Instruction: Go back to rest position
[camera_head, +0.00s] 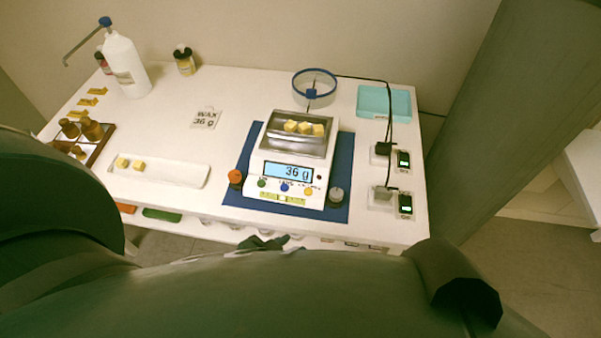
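My own dark green arm parts fill the bottom and lower left of the head view. A small dark piece at the table's front edge looks like part of my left gripper (264,243); its fingers are too hidden to tell open from shut. It is below the scale and apart from it. I cannot make out my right gripper. The scale (287,187) stands on a blue mat (338,165) and reads 36 g. Several yellow wax cubes (304,128) lie in its metal pan.
A white tray (180,174) with two wax cubes (130,164) lies left of the scale. A wooden rack (97,150) of brown bottles, a white pump bottle (126,66), a teal tray (384,103) and a card (206,118) reading "WAX 36 g" are on the table. A grey pillar (500,100) stands right.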

